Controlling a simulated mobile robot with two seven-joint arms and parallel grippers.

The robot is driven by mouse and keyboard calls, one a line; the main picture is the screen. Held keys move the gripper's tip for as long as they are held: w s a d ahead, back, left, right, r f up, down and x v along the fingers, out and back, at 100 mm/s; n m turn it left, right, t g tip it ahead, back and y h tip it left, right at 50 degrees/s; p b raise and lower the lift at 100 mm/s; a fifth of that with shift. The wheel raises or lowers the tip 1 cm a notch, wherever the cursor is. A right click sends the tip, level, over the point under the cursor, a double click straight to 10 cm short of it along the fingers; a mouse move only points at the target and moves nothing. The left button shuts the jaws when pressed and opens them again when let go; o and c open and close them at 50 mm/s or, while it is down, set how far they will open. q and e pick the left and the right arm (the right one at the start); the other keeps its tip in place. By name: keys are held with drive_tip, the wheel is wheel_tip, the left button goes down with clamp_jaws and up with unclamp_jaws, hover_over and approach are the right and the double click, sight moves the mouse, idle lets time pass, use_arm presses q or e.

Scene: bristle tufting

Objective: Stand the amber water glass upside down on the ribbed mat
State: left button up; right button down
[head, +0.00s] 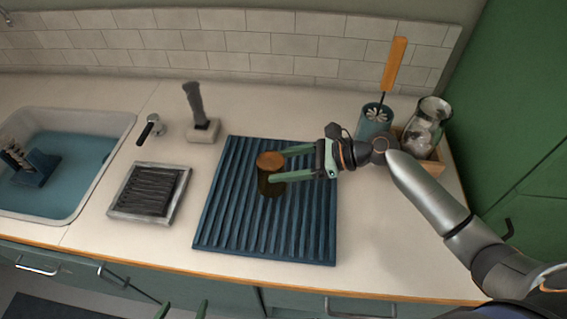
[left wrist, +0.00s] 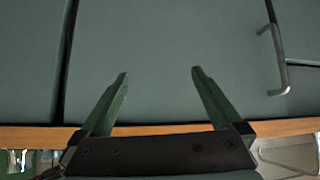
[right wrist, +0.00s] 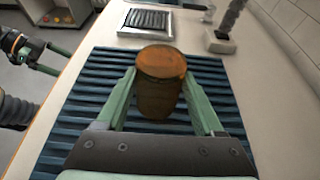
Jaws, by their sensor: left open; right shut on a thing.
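The amber water glass (head: 271,184) is over the upper middle of the blue ribbed mat (head: 228,232), its axis close to upright. Its top is a closed-looking amber disc, so it appears upside down. My right gripper (head: 272,165) is shut on the glass, one finger on each side. In the right wrist view the glass (right wrist: 160,85) sits between the fingers, with mat ribs below it. I cannot tell whether its lower rim touches the mat. My left gripper (head: 182,309) is open and empty at the bottom edge, in front of the cabinet doors (left wrist: 170,50).
A sink (head: 125,122) with blue water is at left. A dark ribbed tray (head: 118,210) and a grey stand (head: 203,131) are left of the mat. A teal cup (head: 374,122) with an orange-handled brush and a glass jar (head: 428,125) stand at back right. The counter before the mat is narrow.

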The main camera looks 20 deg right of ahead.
drive_tip(key=shift+f, duration=0.45)
unclamp_jaws()
drive_tip(key=v, duration=1.2)
drive_tip(key=shift+d, duration=0.2)
drive_tip(key=shift+s+r, duration=0.1)
drive_tip(key=shift+s, duration=0.1)
